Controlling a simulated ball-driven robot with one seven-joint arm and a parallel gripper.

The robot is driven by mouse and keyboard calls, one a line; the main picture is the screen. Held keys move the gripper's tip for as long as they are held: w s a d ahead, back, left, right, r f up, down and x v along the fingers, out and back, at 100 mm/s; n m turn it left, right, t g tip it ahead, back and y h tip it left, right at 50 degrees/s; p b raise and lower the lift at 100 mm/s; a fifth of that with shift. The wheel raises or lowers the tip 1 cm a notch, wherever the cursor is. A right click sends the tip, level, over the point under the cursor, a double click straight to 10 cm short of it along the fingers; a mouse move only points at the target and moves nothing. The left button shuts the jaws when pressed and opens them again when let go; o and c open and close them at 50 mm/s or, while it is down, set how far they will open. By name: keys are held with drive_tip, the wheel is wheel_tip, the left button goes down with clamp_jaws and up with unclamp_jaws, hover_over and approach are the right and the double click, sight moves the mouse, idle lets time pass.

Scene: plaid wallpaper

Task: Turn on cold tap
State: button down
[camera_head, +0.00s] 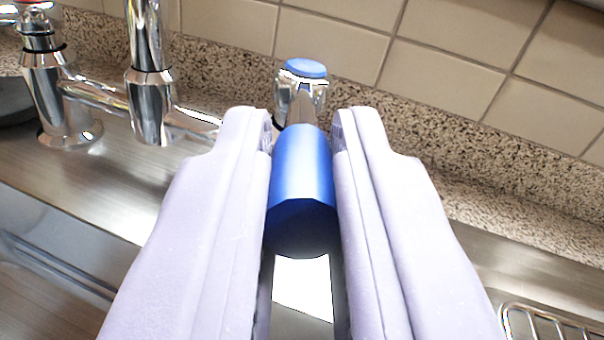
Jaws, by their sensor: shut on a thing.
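The cold tap (301,85) is a chrome fitting with a blue cap on top, at the back of the sink ledge. Its lever points toward me and ends in a blue handle (302,175). My gripper (302,140) has its two pale lavender fingers on either side of the blue handle and is shut on it. The chrome spout column (148,80) stands to the left. The lower part of the cold tap's body is hidden behind the handle and fingers.
A second chrome tap (55,95) with a red mark stands at far left, joined by a pipe to the spout. A speckled stone upstand and beige tiles (460,45) rise behind. A wire rack (550,322) is at lower right. The steel ledge (105,195) is clear at left.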

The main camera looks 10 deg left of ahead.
drive_tip(key=c, duration=1.1)
unclamp_jaws()
drive_tip(key=p+v, duration=0.1)
drive_tip(key=v, duration=0.6)
drive_tip(key=shift+s+d+p, duration=0.15)
drive_tip(key=shift+s+p, duration=0.2)
drive_tip(key=shift+s, duration=0.05)
